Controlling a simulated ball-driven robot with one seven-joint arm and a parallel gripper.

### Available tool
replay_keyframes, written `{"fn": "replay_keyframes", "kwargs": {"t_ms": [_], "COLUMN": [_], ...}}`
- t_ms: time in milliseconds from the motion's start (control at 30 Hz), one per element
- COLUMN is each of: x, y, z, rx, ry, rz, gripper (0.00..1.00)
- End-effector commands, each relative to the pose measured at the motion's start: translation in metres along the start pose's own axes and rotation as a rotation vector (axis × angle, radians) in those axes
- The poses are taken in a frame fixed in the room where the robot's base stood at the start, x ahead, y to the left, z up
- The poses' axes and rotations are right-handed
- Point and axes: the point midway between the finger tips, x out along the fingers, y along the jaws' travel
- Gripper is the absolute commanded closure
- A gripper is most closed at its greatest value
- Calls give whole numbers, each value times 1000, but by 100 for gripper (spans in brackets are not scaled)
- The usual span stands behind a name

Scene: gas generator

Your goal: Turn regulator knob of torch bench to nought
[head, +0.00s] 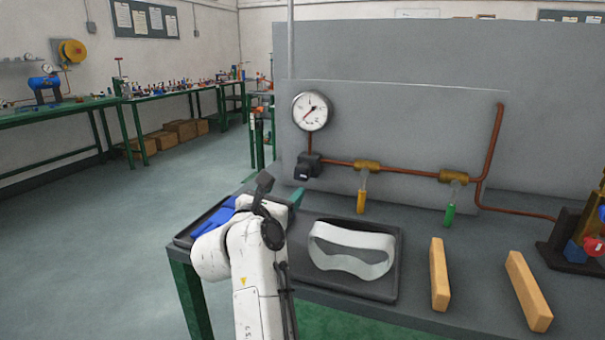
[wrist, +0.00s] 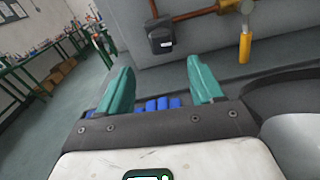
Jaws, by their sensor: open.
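The regulator knob (head: 307,167) is a dark, boxy piece with a small white mark, on the copper pipe below the round pressure gauge (head: 311,111). In the wrist view the knob (wrist: 160,38) is beyond the fingers, near the top. The gauge's red needle points to the lower left; its figures are too small to read. My gripper (head: 294,198) is low in front of the panel, below the knob and apart from it. In the wrist view its teal fingers (wrist: 160,78) are spread wide with nothing held between them.
Two brass valves carry a yellow handle (head: 361,201) and a green handle (head: 450,214), both hanging down. A dark tray (head: 398,275) holds a pale visor. Blue gloves (head: 211,221) lie in another tray beside my arm.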

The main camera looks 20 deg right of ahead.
Motion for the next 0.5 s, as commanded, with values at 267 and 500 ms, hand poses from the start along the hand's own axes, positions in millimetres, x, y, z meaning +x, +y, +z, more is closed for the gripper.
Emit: {"fn": "replay_keyframes", "kwargs": {"t_ms": [267,500], "x": [47,85], "y": [-2,-1], "z": [0,0], "rx": [-1,-2], "ry": [-1,-2], "rz": [-3,-2], "gripper": [34,34]}}
